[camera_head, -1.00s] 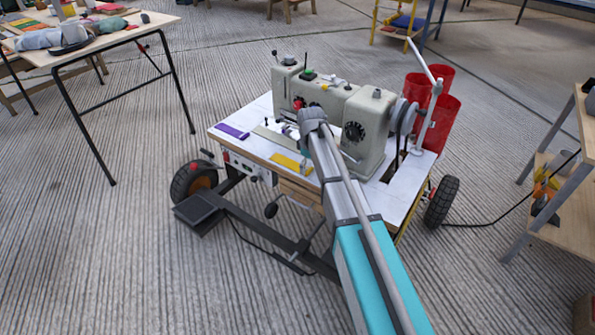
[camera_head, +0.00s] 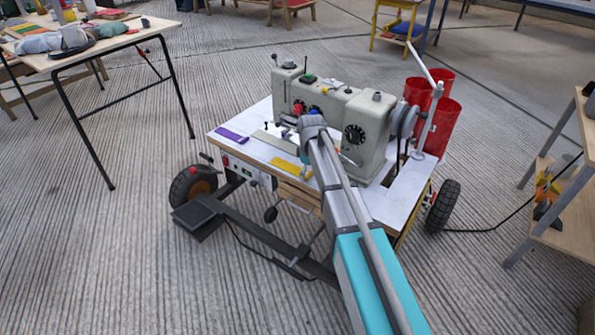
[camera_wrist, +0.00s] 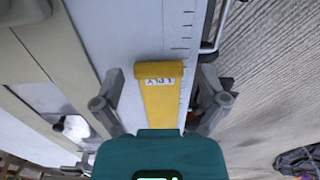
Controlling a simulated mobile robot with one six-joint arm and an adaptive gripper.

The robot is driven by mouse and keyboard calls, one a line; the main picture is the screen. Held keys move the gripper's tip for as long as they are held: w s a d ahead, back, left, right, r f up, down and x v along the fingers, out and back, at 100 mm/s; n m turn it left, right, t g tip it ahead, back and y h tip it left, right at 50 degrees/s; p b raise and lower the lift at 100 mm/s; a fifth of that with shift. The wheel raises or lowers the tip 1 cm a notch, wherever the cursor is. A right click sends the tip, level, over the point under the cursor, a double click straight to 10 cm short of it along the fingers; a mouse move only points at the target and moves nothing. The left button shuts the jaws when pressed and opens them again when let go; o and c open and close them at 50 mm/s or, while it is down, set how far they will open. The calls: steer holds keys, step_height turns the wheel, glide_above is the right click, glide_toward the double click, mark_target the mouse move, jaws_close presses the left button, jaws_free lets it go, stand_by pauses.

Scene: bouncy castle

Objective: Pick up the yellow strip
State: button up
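The yellow strip (camera_head: 284,168) lies flat near the front edge of the white-topped sewing machine table (camera_head: 236,150). In the wrist view the strip (camera_wrist: 161,103) runs up the middle, with a white printed label near its far end. My gripper (camera_wrist: 160,90) is open, with one finger to the left of the strip and one to the right. Both fingers are apart from it, and nothing is held. The near end of the strip is hidden behind the teal gripper body. In the head view my arm hides part of the tabletop and most of the gripper.
A sewing machine (camera_head: 365,135) stands behind the strip. Red bins (camera_head: 440,125) stand at the back right. Ruler marks (camera_wrist: 187,30) show along the table edge in the wrist view.

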steer(key=c, duration=0.8)
steer(key=shift+r, duration=0.15)
step_height(320, 180, up, 3)
steer(key=p, duration=0.3)
steer(key=s+d+r+p, duration=0.1)
steer(key=s+r+p, duration=0.2)
steer(key=s, duration=0.1)
steer(key=s+d+r+p, duration=0.1)
steer(key=s+r+p, duration=0.2)
steer(key=s, duration=0.2)
steer(key=s+d+r+p, duration=0.1)
steer(key=s+r+p, duration=0.2)
steer(key=s+p, duration=0.1)
steer(key=shift+s+r, duration=0.35)
steer(key=shift+r, duration=0.1)
